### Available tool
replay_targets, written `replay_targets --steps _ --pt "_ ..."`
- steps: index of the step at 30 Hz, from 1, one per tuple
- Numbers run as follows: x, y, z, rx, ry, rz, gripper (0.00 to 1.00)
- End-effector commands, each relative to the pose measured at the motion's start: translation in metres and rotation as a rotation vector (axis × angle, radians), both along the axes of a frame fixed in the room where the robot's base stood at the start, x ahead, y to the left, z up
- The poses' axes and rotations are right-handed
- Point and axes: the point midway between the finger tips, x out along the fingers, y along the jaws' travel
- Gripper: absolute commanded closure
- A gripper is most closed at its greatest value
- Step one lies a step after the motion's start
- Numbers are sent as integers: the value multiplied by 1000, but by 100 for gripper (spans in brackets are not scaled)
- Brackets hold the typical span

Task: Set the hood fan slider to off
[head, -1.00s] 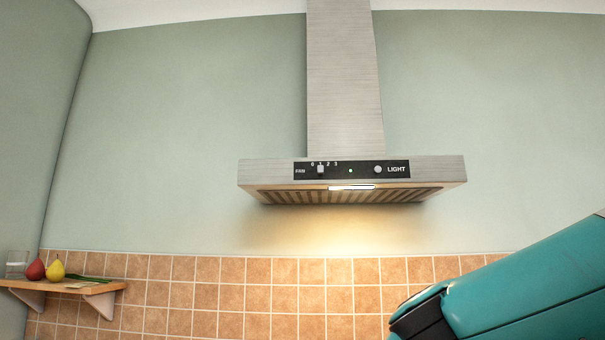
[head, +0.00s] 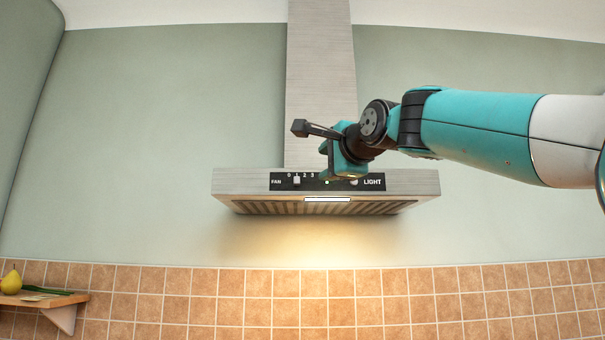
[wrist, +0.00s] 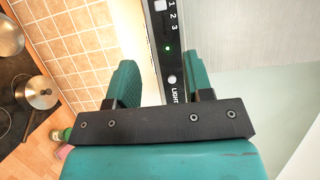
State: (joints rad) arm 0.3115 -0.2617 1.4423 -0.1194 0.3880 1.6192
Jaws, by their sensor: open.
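The hood's fan slider (head: 297,181) is a small pale knob on the black control panel (head: 275,185), under the 0 1 2 3 scale. It sits at the 1 mark, one step right of 0. In the wrist view the slider (wrist: 159,5) shows at the top edge, partly cut off. My gripper (head: 325,162) is in front of the hood, right of the slider, covering part of the panel. In the wrist view my gripper (wrist: 161,82) is open and empty, its fingers either side of the panel's light end. I cannot tell whether it touches the hood.
The light knob (wrist: 172,79) and a green indicator (wrist: 168,48) are on the same panel. The hood lamp (head: 327,199) is lit. A wall shelf (head: 45,300) is at lower left. Pots (wrist: 40,92) stand on the hob below. The space left of the hood is clear.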

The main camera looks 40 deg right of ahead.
Motion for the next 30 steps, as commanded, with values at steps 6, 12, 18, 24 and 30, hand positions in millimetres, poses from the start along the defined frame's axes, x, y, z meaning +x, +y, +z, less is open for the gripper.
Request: replay_targets --steps 6,12,18,24,30 --pt "11 -2 11 2 2 2 53" --pt "20 -4 10 1 3 2 53" --pt "25 -5 8 -1 3 0 53" --pt "75 -15 5 -2 5 1 53" --pt "113 -23 4 -2 4 0 53"
